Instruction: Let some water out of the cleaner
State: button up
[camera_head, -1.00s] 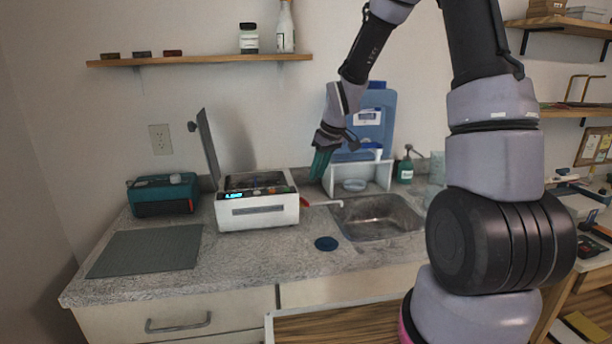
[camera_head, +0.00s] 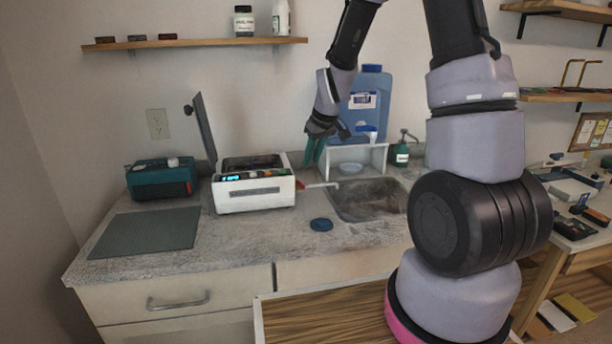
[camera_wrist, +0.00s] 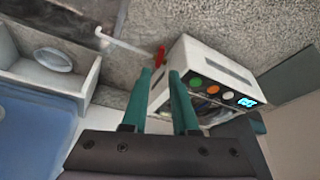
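The cleaner is a white box (camera_head: 255,195) on the counter, with its lid raised and a small lit blue display (camera_wrist: 247,102) beside coloured buttons. A red valve handle (camera_wrist: 160,57) sticks out from its side by the sink and also shows in the head view (camera_head: 299,185). A thin pale drain spout (camera_wrist: 122,44) runs from there toward the sink basin (camera_head: 368,203). My gripper (camera_wrist: 161,73) has teal fingers with a narrow gap and nothing between them. The fingertips, also in the head view (camera_head: 313,160), are above and short of the red handle, apparently not touching it.
A white stand (camera_head: 358,154) with a small dish and a blue water container (camera_head: 366,98) stand behind the sink. A green soap bottle (camera_head: 401,155) is to their right. A dark blue round lid (camera_head: 321,225) and a grey mat (camera_head: 145,232) lie on the counter.

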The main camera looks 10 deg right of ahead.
aim_at(302, 185)
jog(key=shift+s+a+r+m, duration=0.15)
jog(key=shift+a+m, duration=0.3)
jog(key=shift+m, duration=0.25)
jog(key=x, duration=1)
jog(key=shift+w+d+f, duration=0.15)
jog(key=shift+w+f, duration=0.1)
jog(key=shift+w, duration=0.05)
grip_shut()
